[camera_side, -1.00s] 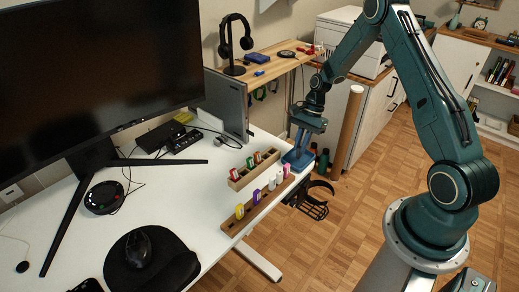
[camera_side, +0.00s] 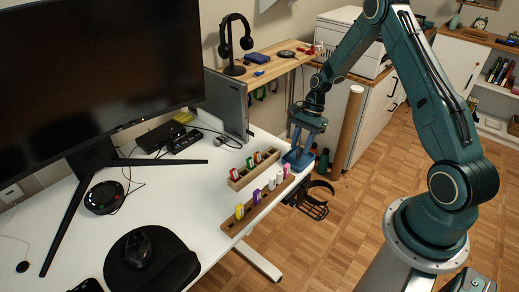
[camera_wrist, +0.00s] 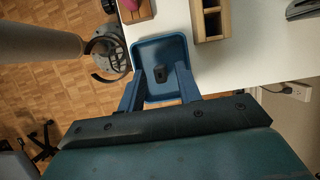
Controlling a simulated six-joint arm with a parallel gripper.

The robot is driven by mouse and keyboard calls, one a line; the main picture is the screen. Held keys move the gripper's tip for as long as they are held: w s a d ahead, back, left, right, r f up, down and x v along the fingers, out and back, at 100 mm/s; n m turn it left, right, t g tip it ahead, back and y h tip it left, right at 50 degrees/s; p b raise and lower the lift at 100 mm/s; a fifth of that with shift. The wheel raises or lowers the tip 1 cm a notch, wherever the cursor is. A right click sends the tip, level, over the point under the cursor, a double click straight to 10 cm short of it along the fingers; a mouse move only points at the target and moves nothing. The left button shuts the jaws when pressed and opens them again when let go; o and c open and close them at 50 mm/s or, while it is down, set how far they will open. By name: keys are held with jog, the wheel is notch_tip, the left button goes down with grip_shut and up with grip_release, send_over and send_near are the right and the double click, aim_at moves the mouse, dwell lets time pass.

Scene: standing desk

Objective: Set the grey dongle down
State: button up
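The grey dongle (camera_wrist: 161,74), small and dark, lies on the floor of a blue tray (camera_wrist: 172,44) in the wrist view. The tray also shows in the side view (camera_side: 297,162) at the desk's right corner. My gripper (camera_wrist: 160,70) has its two blue fingers apart over the tray, one on each side of the dongle, with a visible gap on both sides. In the side view my gripper (camera_side: 302,148) points down over the tray. The dongle cannot be made out there.
Two wooden holders, one at the back (camera_side: 240,183) and a longer one in front (camera_side: 231,225), carry several coloured sticks beside the tray. A brown tube (camera_side: 347,132) stands behind my gripper.

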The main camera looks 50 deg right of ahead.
jog(key=v, duration=1.2)
jog(key=shift+r, duration=0.1)
dwell(0.4)
jog(key=s+a+r+n+t+h, duration=0.15)
jog(key=s+a+r+n, duration=0.25)
jog(key=a+r, duration=0.4)
jog(key=s+a+r+n+t+h, duration=0.1)
jog(key=s+a+r+n+h, duration=0.15)
jog(key=a+r+n, duration=0.5)
jog(key=s+a+r+n+t, duration=0.1)
jog(key=s+a+r+n, duration=0.1)
jog(key=s, duration=0.6)
jog(key=s+a+r+n+t, duration=0.2)
jog(key=s+a+r+n, duration=0.1)
jog(key=s, duration=0.6)
jog(key=shift+r+n, duration=0.2)
jog(key=shift+n, duration=0.45)
